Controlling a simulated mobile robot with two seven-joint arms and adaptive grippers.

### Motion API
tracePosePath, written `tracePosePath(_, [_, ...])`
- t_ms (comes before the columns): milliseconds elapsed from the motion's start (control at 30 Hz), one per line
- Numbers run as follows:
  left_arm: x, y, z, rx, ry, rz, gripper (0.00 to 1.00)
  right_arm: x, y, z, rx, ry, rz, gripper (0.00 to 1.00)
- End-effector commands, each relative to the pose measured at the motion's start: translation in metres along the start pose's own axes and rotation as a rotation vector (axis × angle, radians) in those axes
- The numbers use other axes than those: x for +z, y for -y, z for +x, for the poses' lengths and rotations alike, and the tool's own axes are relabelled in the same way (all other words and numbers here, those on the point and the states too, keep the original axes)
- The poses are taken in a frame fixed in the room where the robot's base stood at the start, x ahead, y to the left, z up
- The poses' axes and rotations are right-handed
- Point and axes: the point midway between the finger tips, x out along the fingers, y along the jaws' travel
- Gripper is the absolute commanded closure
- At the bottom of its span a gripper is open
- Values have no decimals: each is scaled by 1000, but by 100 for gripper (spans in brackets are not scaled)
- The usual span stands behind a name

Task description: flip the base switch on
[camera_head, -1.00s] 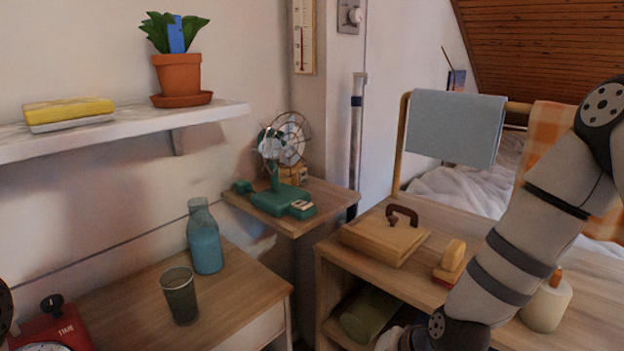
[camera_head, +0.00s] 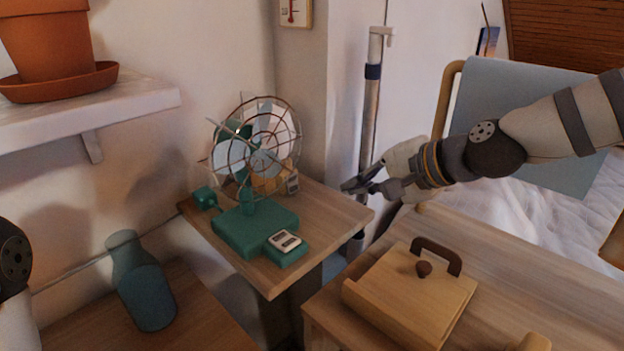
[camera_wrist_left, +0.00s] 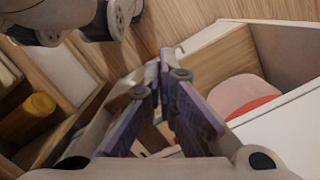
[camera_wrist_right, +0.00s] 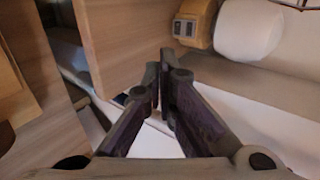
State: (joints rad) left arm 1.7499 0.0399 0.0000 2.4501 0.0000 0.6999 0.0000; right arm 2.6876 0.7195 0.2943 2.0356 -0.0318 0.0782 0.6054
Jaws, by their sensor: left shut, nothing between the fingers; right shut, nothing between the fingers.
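A green desk fan (camera_head: 255,150) with a wire cage stands on the small wooden corner shelf (camera_head: 335,222). Its green base (camera_head: 240,232) carries a pale switch plate (camera_head: 284,241) with two dark rockers at the front right; their positions are too small to tell. My right gripper (camera_head: 352,187) is shut and empty, just off the shelf's right side and apart from the fan. Its fingers also show closed in the right wrist view (camera_wrist_right: 163,65). My left gripper (camera_wrist_left: 165,70) is shut and empty in the left wrist view, and outside the head view.
Behind the fan sits a yellowish block with a grey panel (camera_head: 292,183); a similar block shows in the right wrist view (camera_wrist_right: 190,25). A blue bottle (camera_head: 145,285) stands lower left. A wooden box (camera_head: 410,295) sits front right. A metal pole (camera_head: 371,100) rises behind my right gripper.

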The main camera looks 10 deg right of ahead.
Motion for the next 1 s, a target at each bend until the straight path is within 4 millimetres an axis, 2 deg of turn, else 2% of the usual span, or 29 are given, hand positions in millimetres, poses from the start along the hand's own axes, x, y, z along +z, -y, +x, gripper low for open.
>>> tracePosePath(233, [1,0,0,0,3,0,100,0,-1,1,1,0,0,100])
tracePosePath(333, [4,0,5,-1,19,0,100,0,-3,11,6,2,0,100])
tracePosePath(533, [19,1,23,-3,83,-1,100,0,-10,54,15,5,5,100])
tracePosePath(767, [32,2,40,-5,136,-1,100,0,-8,104,12,3,2,100])
tracePosePath(1000, [36,2,45,-6,151,0,100,0,13,131,2,0,-1,100])
